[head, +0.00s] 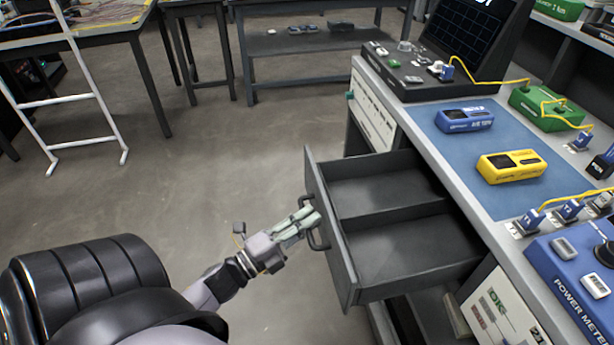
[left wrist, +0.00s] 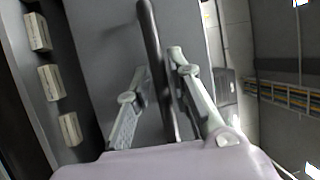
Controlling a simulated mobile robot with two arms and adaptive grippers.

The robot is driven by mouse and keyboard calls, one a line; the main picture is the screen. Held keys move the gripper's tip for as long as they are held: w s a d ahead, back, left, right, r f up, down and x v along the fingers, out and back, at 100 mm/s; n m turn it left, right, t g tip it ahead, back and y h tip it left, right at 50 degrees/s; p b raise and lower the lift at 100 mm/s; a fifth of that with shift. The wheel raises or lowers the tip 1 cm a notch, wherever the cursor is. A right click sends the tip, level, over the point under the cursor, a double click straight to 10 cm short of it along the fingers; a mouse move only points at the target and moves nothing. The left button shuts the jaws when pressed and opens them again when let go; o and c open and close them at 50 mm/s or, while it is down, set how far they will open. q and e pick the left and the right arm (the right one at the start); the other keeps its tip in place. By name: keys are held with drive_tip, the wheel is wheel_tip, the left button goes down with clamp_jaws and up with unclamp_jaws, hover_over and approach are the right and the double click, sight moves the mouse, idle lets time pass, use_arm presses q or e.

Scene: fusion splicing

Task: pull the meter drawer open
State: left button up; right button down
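The dark grey meter drawer (head: 345,262) stands pulled well out from the bench in the head view. It is empty inside, with a divider across it. Its dark bar handle (head: 313,232) is on the front panel. My left gripper (head: 308,222) is at this handle. In the left wrist view the handle bar (left wrist: 154,50) runs between the two fingers of the left gripper (left wrist: 160,65), with narrow gaps showing on both sides. The fingers are apart and do not look clamped on the bar. My right gripper is not in view.
The bench top carries a blue mat (head: 440,135) with a blue meter (head: 464,119) and a yellow meter (head: 511,166). A blue power meter (head: 575,280) and cabled connectors (head: 530,220) are at the right. The floor (head: 230,150) left of the drawer is clear.

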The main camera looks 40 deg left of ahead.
use_arm(q)
drive_tip(key=v, duration=1.2)
idle(0.4)
